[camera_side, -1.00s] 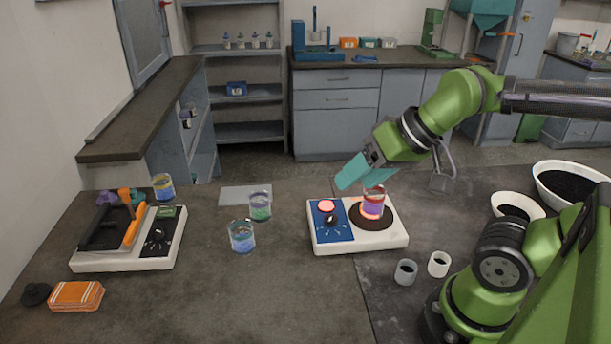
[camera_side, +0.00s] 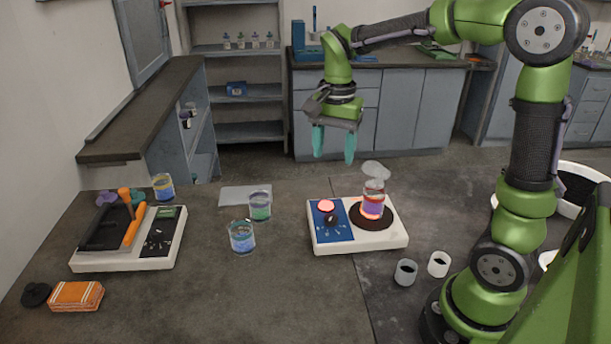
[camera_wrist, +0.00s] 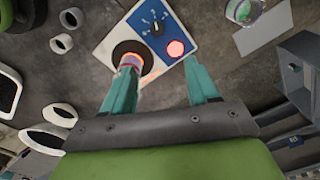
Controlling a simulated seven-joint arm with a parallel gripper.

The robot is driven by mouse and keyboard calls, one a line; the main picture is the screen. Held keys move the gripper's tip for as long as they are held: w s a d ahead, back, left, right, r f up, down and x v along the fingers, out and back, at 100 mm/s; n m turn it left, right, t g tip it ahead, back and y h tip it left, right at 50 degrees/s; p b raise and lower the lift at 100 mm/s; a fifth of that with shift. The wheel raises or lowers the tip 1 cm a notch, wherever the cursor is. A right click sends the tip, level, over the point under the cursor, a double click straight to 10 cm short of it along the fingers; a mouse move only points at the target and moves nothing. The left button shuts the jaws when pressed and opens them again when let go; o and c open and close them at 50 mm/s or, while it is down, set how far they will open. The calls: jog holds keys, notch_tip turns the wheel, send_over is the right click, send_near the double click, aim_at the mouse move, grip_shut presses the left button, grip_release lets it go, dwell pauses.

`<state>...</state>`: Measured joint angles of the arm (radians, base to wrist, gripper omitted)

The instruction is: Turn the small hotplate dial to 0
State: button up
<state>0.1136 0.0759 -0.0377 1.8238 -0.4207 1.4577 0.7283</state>
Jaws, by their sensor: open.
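The small hotplate (camera_side: 390,240) is white with a blue panel (camera_side: 327,237). Its black dial (camera_side: 331,219) sits on that panel below a glowing red light (camera_side: 326,206). The dial (camera_wrist: 157,28) and light (camera_wrist: 175,48) also show in the wrist view; the dial's exact setting is too small to read. A beaker with purple and red contents (camera_side: 373,206) stands on the dark round heating plate (camera_side: 356,217). My gripper (camera_side: 335,158) is open and empty, pointing down, raised above and behind the hotplate. In the wrist view its two teal fingers (camera_wrist: 160,73) are apart, clear of the dial.
A white device with a black dial panel (camera_side: 160,237) stands at left. Two beakers (camera_side: 260,206) (camera_side: 242,236) stand between it and the hotplate. Small white cups (camera_side: 438,263) (camera_side: 405,272) stand right of the hotplate. The front middle of the table is clear.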

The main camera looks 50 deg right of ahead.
aim_at(331, 217)
jog(key=shift+m, duration=0.3)
jog(key=f, duration=1.7)
jog(key=shift+s+a, duration=0.1)
jog(key=shift+s, duration=0.1)
jog(key=shift+r, duration=0.1)
jog(key=c, duration=1)
jog(key=shift+c, duration=0.2)
